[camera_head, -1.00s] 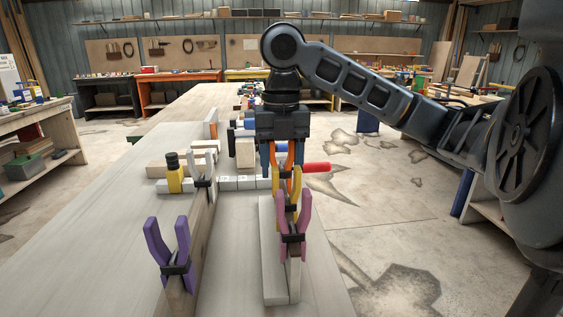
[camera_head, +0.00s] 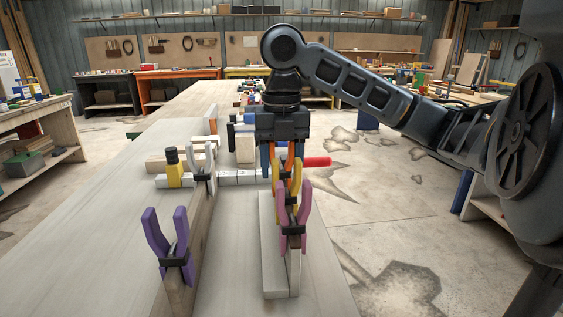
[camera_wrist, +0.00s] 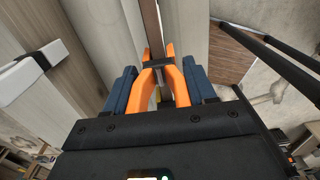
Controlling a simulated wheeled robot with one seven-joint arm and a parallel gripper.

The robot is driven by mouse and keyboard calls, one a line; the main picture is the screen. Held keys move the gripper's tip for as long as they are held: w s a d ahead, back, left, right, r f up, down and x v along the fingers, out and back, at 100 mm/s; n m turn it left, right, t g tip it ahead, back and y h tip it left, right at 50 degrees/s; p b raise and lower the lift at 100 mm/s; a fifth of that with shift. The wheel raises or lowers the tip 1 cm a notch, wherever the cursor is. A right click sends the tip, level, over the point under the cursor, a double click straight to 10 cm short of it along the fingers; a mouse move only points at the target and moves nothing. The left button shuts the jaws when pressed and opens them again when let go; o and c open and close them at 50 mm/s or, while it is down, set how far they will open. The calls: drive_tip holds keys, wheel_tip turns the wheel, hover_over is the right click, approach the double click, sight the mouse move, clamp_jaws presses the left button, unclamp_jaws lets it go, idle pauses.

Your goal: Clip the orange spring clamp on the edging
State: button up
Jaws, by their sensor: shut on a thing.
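My gripper (camera_head: 284,150) points down over the workbench, its blue fingers shut on the orange spring clamp (camera_wrist: 172,75). In the head view the orange clamp (camera_head: 290,160) is partly hidden behind a yellow clamp (camera_head: 277,178). In the wrist view the fingers press its two arms, and its tips lie on either side of a thin brown strip, seemingly the edging (camera_wrist: 150,22). I cannot tell whether the tips touch it. A pink clamp (camera_head: 292,220) stands nearer on the pale stringer piece (camera_head: 272,265).
A second rail (camera_head: 201,225) at left carries a purple clamp (camera_head: 172,250) and a white clamp (camera_head: 203,165). A yellow bottle (camera_head: 174,172), pale blocks (camera_head: 238,178) and a red cylinder (camera_head: 318,162) are close by. The bench at front left is bare.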

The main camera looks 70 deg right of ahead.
drive_tip(key=shift+f, duration=0.35)
drive_tip(key=o, duration=1.3)
drive_tip(key=shift+o, duration=0.2)
drive_tip(key=shift+r, duration=0.1)
wheel_tip(320, 180, up, 8)
drive_tip(key=shift+f, duration=0.15)
